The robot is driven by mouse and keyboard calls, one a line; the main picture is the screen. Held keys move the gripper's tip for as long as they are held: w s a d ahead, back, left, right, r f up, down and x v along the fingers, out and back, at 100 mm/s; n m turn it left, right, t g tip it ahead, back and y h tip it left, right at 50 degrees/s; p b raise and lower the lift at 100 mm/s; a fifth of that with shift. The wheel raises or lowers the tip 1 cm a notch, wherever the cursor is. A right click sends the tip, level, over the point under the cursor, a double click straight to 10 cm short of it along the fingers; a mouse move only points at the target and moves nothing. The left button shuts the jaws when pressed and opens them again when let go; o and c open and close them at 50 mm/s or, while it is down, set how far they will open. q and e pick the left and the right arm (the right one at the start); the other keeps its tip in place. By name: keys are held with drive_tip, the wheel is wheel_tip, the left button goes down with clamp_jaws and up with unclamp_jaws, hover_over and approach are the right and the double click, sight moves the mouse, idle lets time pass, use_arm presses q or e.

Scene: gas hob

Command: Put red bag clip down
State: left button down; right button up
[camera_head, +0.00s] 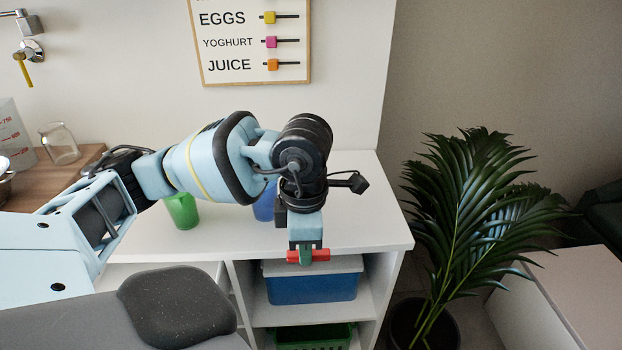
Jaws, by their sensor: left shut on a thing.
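The red bag clip (320,255) is a small red bar in the jaws of my left gripper (306,256). The gripper points down and is shut on the clip, whose ends stick out to either side. In the picture the clip lies just below the front edge of the white counter (365,215), in front of the shelf opening. How far it is from the counter in depth I cannot tell. My right gripper is not in view.
A green cup (183,211) and a partly hidden blue cup (265,205) stand on the counter. A blue box (313,288) and a green basket (312,338) sit on the shelves below. A potted plant (465,210) stands at right. The counter's right end is clear.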

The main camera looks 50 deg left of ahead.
sight(323, 255)
use_arm(q)
drive_tip(key=m, duration=0.2)
drive_tip(key=w+d+m, duration=0.1)
drive_tip(key=shift+d+f+m, duration=0.1)
drive_tip(key=shift+d+m, duration=0.1)
drive_tip(key=shift+m, duration=0.2)
drive_tip(key=m, duration=0.2)
drive_tip(key=d+m, duration=0.1)
drive_tip(key=shift+w+d+m, duration=0.1)
drive_tip(key=shift+w+m, duration=0.2)
drive_tip(key=shift+m, duration=0.1)
drive_tip(key=w+d+m, duration=0.3)
drive_tip(key=d+m, duration=0.3)
drive_tip(key=m, duration=1.4)
drive_tip(key=shift+d+f, duration=0.15)
drive_tip(key=shift+f, duration=0.1)
